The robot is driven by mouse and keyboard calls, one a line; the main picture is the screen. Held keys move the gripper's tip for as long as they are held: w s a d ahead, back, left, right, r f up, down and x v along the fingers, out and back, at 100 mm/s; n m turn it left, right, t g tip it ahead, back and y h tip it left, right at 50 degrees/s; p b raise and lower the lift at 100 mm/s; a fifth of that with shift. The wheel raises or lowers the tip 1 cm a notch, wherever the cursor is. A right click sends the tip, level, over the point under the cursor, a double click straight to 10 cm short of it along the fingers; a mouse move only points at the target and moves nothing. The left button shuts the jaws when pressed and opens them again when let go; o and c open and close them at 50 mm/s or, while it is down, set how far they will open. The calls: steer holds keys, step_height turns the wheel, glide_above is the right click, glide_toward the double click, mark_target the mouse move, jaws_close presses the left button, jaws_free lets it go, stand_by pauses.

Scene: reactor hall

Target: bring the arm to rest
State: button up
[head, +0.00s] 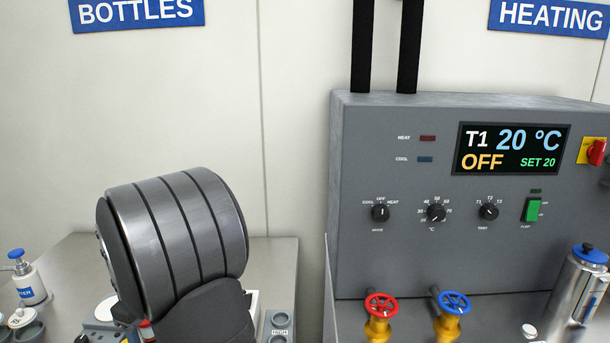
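My gripper is not in view. A thick grey ribbed joint with a dark link below it, which looks like part of my arm (180,240), fills the lower left of the head view in front of a steel bench. It hides part of the bench top. Whether the gripper is open or shut, and whether it holds anything, does not show.
A grey heating cabinet (400,245) stands right, its display (511,149) reading T1 20 °C, OFF, SET 20. Red (381,304) and blue (454,302) valve wheels sit below. A blue-topped steel flask (576,295) stands lower right, a pump bottle (28,281) far left.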

steer(key=w+d+r, duration=0.2)
steer(key=d+r, duration=0.2)
steer(key=d, duration=0.2)
steer(key=w+a+r, duration=0.4)
steer(key=w+a, duration=0.7)
steer(key=w, duration=0.1)
steer(key=a+f, duration=0.1)
steer(key=a, duration=0.2)
steer(key=s+a+f, duration=0.1)
steer(key=a+f, duration=0.1)
steer(key=a, duration=0.1)
steer(key=s+a+f, duration=0.1)
steer(key=a+f, duration=0.1)
steer(key=a, duration=0.2)
steer(key=shift+f, duration=0.25)
steer(key=shift+d, duration=0.1)
steer(key=w+d+r, duration=0.2)
steer(key=d+r, duration=0.4)
steer(key=d, duration=0.3)
steer(key=s+d+f, duration=0.1)
steer(key=s+d, duration=0.3)
steer(key=shift+d+f, duration=0.25)
steer(key=shift+d, duration=0.15)
steer(key=shift+a, duration=0.1)
